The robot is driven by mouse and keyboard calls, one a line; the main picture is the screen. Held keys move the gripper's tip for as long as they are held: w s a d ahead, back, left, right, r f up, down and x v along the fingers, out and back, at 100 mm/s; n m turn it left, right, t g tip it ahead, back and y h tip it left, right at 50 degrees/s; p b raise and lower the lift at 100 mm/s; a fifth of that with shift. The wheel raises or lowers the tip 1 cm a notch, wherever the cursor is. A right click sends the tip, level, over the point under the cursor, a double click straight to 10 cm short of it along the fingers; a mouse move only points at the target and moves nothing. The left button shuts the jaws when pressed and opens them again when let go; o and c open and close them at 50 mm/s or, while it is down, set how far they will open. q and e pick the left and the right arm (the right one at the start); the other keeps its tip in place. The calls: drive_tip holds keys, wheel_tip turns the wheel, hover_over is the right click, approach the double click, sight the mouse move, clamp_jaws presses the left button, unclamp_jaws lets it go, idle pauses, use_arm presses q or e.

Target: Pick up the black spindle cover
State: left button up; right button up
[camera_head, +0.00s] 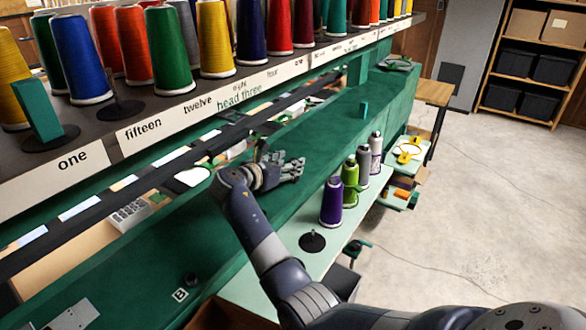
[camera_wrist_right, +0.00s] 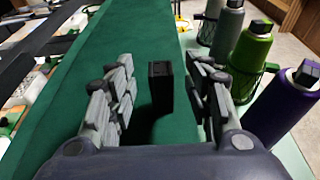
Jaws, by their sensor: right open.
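The black spindle cover (camera_wrist_right: 160,90) is a small upright black block on the green machine surface (camera_wrist_right: 100,40). In the right wrist view it stands between the two finger sets of my right gripper (camera_wrist_right: 160,95), a little ahead of the palm. Gaps show on both sides of it, so the fingers are open and apart from it. In the head view my right gripper (camera_head: 288,172) is low over the green surface, and I cannot make out the cover there. My left gripper is not in view.
Purple (camera_head: 331,202), green (camera_head: 350,182) and grey (camera_head: 363,167) thread cones stand on a pale shelf right of my gripper. A shelf of coloured cones runs along the upper left. A teal block (camera_head: 364,109) stands farther along the green surface.

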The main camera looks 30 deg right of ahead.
drive_tip(key=x, duration=0.3)
drive_tip(key=shift+d, duration=0.25)
drive_tip(key=shift+a, duration=0.1)
drive_tip(key=shift+c, duration=0.8)
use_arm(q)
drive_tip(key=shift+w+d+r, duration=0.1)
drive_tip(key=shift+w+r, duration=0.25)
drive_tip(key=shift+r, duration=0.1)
use_arm(e)
drive_tip(key=c, duration=0.7)
